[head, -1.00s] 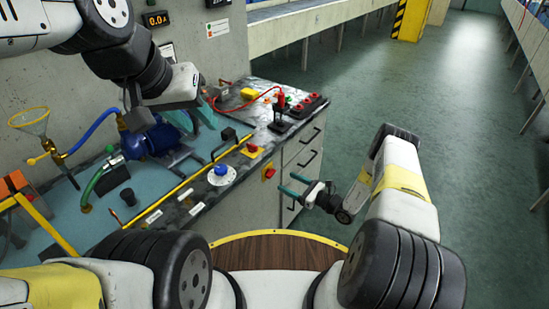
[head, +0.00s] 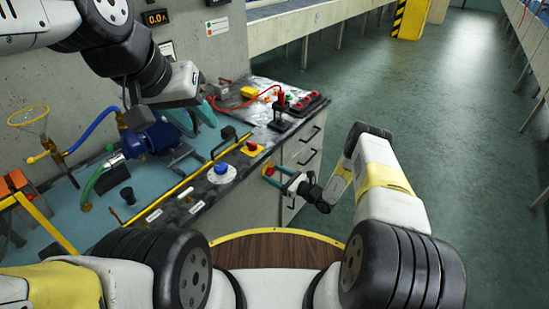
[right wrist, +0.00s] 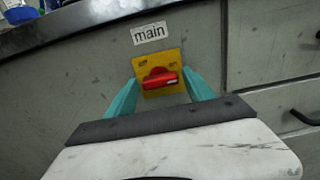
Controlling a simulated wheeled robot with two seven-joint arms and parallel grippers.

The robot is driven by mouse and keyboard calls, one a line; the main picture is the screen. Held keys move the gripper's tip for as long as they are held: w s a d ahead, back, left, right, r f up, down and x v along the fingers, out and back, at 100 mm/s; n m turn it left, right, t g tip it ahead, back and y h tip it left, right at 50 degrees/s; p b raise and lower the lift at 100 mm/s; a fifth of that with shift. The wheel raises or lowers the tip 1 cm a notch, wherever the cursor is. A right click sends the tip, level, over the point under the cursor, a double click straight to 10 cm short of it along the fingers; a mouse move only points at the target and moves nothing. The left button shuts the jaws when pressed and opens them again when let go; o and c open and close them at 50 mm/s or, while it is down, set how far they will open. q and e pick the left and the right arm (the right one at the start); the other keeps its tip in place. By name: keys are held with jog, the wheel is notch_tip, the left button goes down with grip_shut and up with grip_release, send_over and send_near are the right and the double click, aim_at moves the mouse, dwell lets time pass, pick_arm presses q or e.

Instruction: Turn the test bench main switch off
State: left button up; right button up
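The main switch is a red rotary knob on a yellow plate (right wrist: 158,78) under a "main" label, on the grey front face of the bench. The knob lies nearly level, tilted slightly. The switch also shows in the head view (head: 267,169), partly hidden by my gripper. My right gripper (right wrist: 160,88) is open, its teal fingers on either side of the knob; whether they touch it I cannot tell. It also shows in the head view (head: 271,177). My left gripper (head: 194,118) looks open and empty above the bench, near the blue pump.
On the bench top (head: 165,214) are another red-and-yellow switch (head: 251,148), a blue knob (head: 221,170), a blue pump (head: 152,141) and red leads (head: 262,93). Drawers (head: 302,156) with black handles are right of the main switch. The floor to the right is clear.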

jog(key=c, duration=1)
jog(key=shift+c, duration=0.2)
jog(key=shift+n, duration=0.3)
jog(key=n, duration=0.3)
jog(key=shift+d+n, duration=0.1)
jog(key=shift+n, duration=0.2)
jog(key=n, duration=0.9)
jog(key=shift+n, duration=2.3)
